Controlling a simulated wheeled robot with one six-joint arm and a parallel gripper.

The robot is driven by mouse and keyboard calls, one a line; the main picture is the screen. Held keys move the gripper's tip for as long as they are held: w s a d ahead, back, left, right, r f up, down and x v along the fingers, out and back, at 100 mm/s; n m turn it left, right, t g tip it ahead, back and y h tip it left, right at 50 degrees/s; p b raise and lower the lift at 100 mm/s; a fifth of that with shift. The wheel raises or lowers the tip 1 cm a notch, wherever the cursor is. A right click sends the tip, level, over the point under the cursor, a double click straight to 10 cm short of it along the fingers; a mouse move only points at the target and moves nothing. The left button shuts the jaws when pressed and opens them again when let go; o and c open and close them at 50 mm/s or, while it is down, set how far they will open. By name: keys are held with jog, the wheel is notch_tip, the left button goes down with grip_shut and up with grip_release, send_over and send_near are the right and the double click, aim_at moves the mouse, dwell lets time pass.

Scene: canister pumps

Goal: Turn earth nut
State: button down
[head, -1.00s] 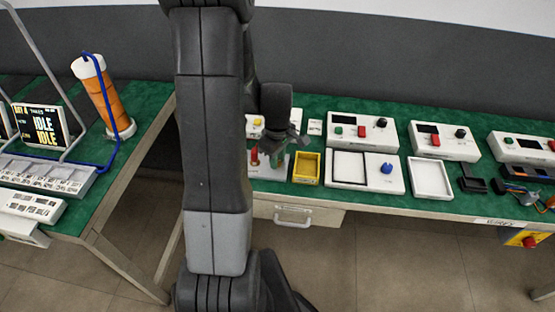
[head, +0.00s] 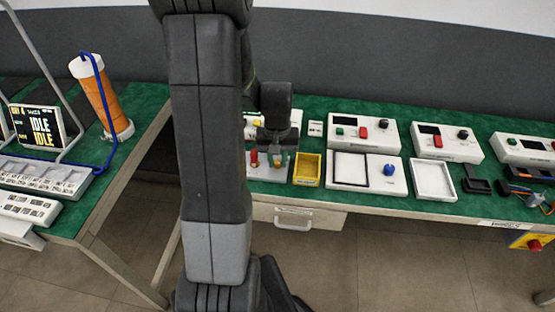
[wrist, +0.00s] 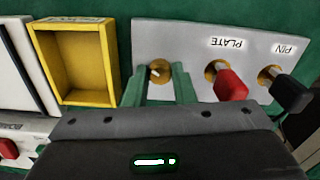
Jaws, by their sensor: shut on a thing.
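The earth nut (wrist: 158,71) is a small brass-coloured part on the terminal panel (wrist: 190,48), at the left end of the row in the wrist view. The row also holds a red PLATE terminal (wrist: 229,84) and a black PIN terminal (wrist: 290,93). My gripper (wrist: 158,82) has green fingers on both sides of the earth nut and is shut on it. In the head view my gripper (head: 276,158) is down at the terminal panel, beside the red terminal (head: 254,158). The fingers and wrist hide part of the panel there.
A yellow tray (head: 307,169) stands just right of the panel. Beyond it are a white unit with a blue knob (head: 388,169) and a white tray (head: 432,179). Instrument boxes (head: 363,132) stand behind. An orange cylinder (head: 104,97) is on the left table.

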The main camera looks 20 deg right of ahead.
aim_at(278, 162)
jog(key=shift+m, duration=1.1)
jog(key=c, duration=1.2)
grip_release()
notch_tip(278, 162, up, 14)
jog(key=shift+p, duration=0.35)
jog(key=shift+f, duration=0.1)
